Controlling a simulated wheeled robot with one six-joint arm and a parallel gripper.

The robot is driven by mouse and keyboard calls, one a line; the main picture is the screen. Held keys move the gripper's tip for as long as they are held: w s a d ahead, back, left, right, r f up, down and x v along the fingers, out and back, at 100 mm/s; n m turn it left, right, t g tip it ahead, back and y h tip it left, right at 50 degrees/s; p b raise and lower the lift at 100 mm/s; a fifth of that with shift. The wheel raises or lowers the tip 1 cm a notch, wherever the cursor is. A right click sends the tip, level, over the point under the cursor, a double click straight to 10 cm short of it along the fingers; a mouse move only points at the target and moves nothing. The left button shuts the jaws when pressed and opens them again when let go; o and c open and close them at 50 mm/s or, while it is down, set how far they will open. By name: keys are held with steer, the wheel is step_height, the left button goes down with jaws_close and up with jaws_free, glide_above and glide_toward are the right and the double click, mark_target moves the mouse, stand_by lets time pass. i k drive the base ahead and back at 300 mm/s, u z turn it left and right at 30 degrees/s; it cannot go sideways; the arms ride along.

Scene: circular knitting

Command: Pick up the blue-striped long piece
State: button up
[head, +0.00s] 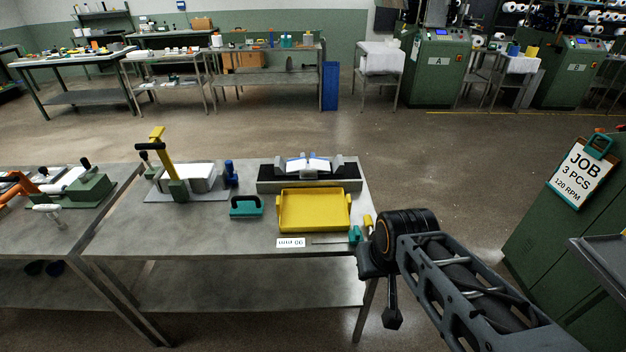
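White pieces (319,164) with blue markings lie in a grey and black fixture (265,186) at the back right of the near table. They are small here, and I cannot tell which is the long one. A yellow tray (315,228) in front of the fixture looks empty. My arm reaches in from the lower right, with its wrist at the table's right edge. My gripper (392,318) seems to be the dark end hanging below the wrist, beside the table and apart from the pieces. Its fingers cannot be made out.
On the near table (140,245) stand a teal-handled tool (246,206), a blue object (231,173), a yellow-armed press (165,160) and a "90 mm" label (291,242). A green cabinet (560,215) with a job clipboard (580,172) is at the right. Floor behind the table is clear.

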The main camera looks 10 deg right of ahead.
mark_target(312, 174)
steer(key=k, duration=0.95)
steer(key=u, duration=0.8)
steer(key=i, duration=0.65)
steer(key=u, duration=0.85)
steer(key=i, duration=0.9)
steer(key=z, duration=0.9)
steer(key=i, duration=0.75)
steer(key=z, duration=0.75)
